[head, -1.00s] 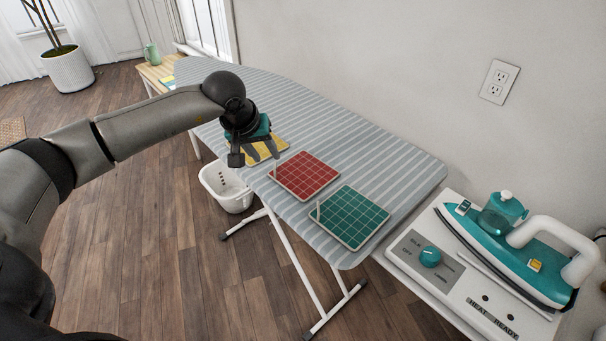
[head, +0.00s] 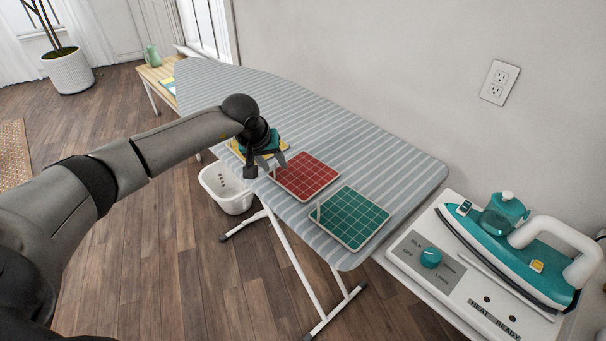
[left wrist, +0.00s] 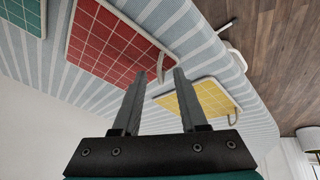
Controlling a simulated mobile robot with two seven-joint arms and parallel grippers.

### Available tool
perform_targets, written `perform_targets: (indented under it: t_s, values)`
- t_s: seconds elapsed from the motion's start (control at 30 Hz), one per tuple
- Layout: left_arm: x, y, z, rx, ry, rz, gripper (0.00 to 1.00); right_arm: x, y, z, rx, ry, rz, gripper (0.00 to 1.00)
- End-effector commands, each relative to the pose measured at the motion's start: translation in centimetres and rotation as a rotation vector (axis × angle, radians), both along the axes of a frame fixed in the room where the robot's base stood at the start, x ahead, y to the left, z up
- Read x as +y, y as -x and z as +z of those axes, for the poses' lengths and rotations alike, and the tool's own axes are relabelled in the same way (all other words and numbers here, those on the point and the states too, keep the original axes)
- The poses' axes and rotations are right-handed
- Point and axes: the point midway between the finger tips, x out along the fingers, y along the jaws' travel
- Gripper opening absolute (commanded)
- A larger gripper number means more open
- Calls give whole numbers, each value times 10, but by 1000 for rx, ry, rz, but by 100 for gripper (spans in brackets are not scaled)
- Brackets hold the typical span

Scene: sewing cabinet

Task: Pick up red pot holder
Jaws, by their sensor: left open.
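The red pot holder (head: 308,176) lies flat on the ironing board, between the green and the yellow pot holders. It has a pale grid and a light border, with a loop at its left edge. It also shows in the left wrist view (left wrist: 112,48). My left gripper (head: 267,171) is open and empty, near the left edge of the red pot holder and in front of the yellow one. In the left wrist view my left fingertips (left wrist: 166,74) are apart, close to the loop side of the red pot holder. My right gripper is not in view.
The green pot holder (head: 349,217) lies to the right and the yellow pot holder (head: 235,148) to the left on the ironing board (head: 400,161). A white basket (head: 228,190) stands on the floor below. The iron (head: 515,250) is at the right.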

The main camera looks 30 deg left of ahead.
Motion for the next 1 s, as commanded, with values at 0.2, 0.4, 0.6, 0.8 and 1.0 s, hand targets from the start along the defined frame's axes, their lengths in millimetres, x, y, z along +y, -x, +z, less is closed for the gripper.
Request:
perform_targets:
  t_s: [0.2, 0.4, 0.6, 0.8, 1.0]
  values:
    - [0, 0, 0, 0, -1, 0, 20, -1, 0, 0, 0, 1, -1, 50]
    - [0, 0, 0, 0, -1, 0, 0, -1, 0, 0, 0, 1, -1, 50]
    - [0, 0, 0, 0, 0, 0, 0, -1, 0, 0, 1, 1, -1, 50]
    - [0, 0, 0, 0, -1, 0, 0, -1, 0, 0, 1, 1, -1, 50]
    - [0, 0, 0, 0, 0, 0, 0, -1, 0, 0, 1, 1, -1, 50]
